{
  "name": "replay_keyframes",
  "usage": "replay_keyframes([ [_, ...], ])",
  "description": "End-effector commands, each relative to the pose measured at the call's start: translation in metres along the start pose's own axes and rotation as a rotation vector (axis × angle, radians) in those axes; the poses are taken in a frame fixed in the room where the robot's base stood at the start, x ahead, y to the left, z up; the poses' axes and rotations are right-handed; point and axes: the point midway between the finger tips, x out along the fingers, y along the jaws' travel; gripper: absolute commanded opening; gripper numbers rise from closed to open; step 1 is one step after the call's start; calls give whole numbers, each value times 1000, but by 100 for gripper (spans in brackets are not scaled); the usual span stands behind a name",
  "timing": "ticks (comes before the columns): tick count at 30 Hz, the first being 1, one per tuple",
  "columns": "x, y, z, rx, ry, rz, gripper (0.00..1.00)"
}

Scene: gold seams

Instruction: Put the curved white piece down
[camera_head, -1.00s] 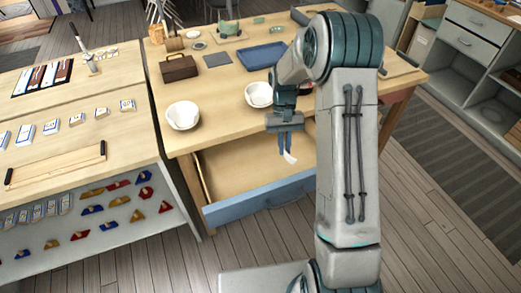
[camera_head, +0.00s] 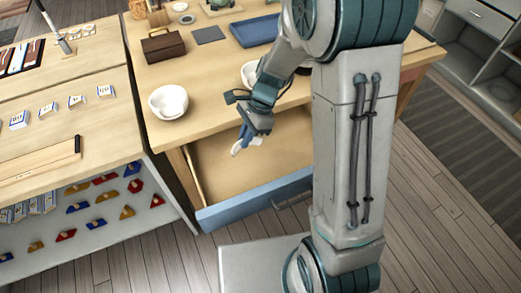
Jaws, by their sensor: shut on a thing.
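My gripper (camera_head: 244,142) is shut on the curved white piece (camera_head: 236,151). Only a small part of the piece shows below the fingers. The gripper is above the left part of an open drawer (camera_head: 275,160) with a blue front, just in front of the table edge. The piece appears to be in the air over the drawer; its exact height is hard to tell. The drawer floor looks bare where it shows. My arm hides the drawer's right end.
A white bowl (camera_head: 168,102) stands on the wooden table (camera_head: 205,85) near its front left corner. A second white bowl (camera_head: 249,74) is partly behind my arm. A brown box (camera_head: 163,46), a grey mat (camera_head: 208,35) and a blue tray (camera_head: 255,31) are farther back.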

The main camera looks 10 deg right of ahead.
Motion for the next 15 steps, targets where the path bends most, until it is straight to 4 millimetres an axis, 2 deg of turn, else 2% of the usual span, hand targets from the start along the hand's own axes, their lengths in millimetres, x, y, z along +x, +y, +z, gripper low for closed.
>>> replay_keyframes([
  [4, 15, 2, -2, 78, -3, -29, 0],
  [10, 48, 2, -18, 84, -2, -30, 0],
  [15, 61, 1, -24, 81, -2, -32, 0],
])
